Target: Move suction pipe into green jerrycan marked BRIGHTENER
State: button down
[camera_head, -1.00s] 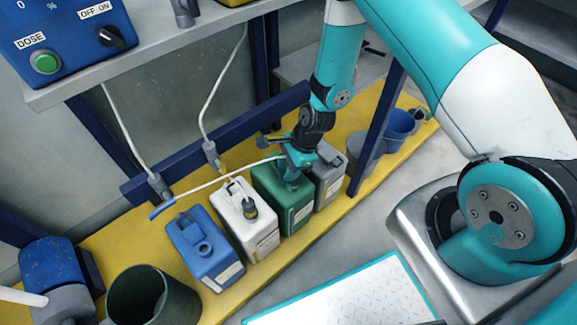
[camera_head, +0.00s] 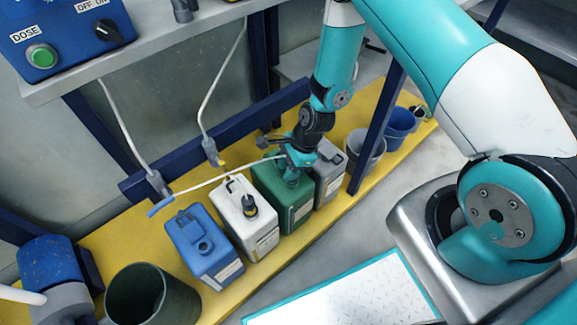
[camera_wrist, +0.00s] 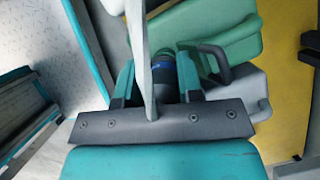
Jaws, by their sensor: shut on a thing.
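The green jerrycan (camera_head: 292,217) stands on the yellow strip between a white and a grey jerrycan; it also shows in the wrist view (camera_wrist: 222,38). Its label is too small to read. My gripper (camera_head: 292,172) is directly above its top, pointing down. In the wrist view my gripper (camera_wrist: 158,82) is shut on the suction pipe (camera_wrist: 163,74), a dark and blue cylinder between the fingers.
A white jerrycan (camera_head: 252,236) with a dark cap and a blue jerrycan (camera_head: 208,262) stand left. A grey jerrycan (camera_head: 328,186) is close on the right, before a blue post (camera_head: 378,130). A shelf edge (camera_head: 130,62) with hanging hoses is above.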

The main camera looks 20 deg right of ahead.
jog(key=shift+f+b, duration=0.3)
jog(key=shift+f, duration=0.3)
jog(key=c, duration=0.7)
grip_release()
jog(key=p+v, duration=0.5)
jog(key=v, duration=1.2)
jog(key=shift+d+r, duration=0.1)
jog(key=shift+r, duration=0.1)
